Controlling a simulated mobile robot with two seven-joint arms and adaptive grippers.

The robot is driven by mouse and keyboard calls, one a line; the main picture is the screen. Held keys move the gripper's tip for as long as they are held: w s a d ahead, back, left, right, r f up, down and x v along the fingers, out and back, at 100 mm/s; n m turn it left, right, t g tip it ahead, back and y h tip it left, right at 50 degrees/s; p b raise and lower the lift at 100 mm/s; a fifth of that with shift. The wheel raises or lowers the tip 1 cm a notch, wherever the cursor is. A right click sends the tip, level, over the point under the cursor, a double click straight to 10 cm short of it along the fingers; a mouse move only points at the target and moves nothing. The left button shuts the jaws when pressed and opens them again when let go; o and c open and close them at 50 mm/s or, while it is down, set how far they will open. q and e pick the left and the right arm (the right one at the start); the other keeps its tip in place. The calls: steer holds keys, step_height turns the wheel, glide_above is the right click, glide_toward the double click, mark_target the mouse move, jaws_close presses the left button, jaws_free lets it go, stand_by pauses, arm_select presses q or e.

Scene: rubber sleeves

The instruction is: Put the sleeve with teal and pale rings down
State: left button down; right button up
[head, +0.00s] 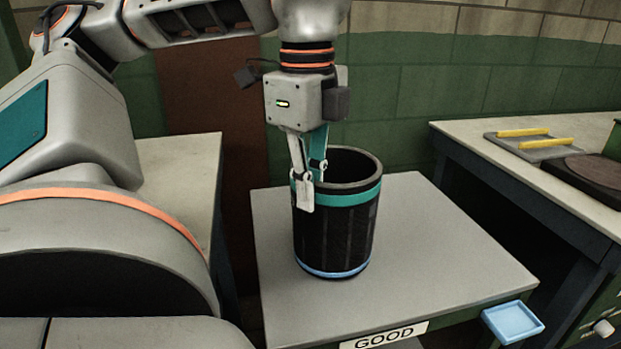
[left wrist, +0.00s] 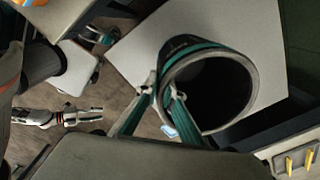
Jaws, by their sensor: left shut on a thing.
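The sleeve (head: 337,235) is a wide black open tube with a teal ring near its top and a pale blue ring at its foot. It is upright at the grey table labelled GOOD (head: 440,255); I cannot tell whether its foot touches the top. My left gripper (head: 310,186) is shut on its near-left wall, one finger outside and one at the inner side. In the left wrist view the sleeve's open mouth (left wrist: 243,84) is beside the fingers. What seems to be my right gripper (left wrist: 92,115) shows small in that view, away from the sleeve.
A blue tray (head: 512,321) juts from the table's front right corner. A bench (head: 590,210) with a plate bearing yellow bars (head: 530,147) stands to the right. Another pale table (head: 180,165) stands left. The GOOD table is clear around the sleeve.

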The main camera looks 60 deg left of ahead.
arm_select(q)
steer(key=c, duration=2.2)
jaws_free()
steer(key=shift+r, duration=0.4)
step_height(320, 180, up, 6)
steer(key=shift+s+r+p, duration=0.15)
steer(key=shift+r+p, duration=0.1)
steer(key=shift+p, duration=0.55)
step_height(320, 180, up, 4)
steer(key=shift+f+p, duration=0.1)
steer(key=shift+p, duration=0.25)
steer(key=shift+r, duration=0.55)
arm_select(e)
steer(key=shift+s+d+f+n+g+h, duration=0.15)
steer(key=shift+s+d+f, duration=0.15)
steer(key=shift+d+f, duration=0.25)
steer(key=shift+s+d+f+n+g+h, duration=0.15)
steer(key=shift+s+d+f, duration=0.15)
steer(key=shift+d, duration=0.35)
steer(key=shift+w+r, duration=0.1)
steer(key=shift+r, duration=0.05)
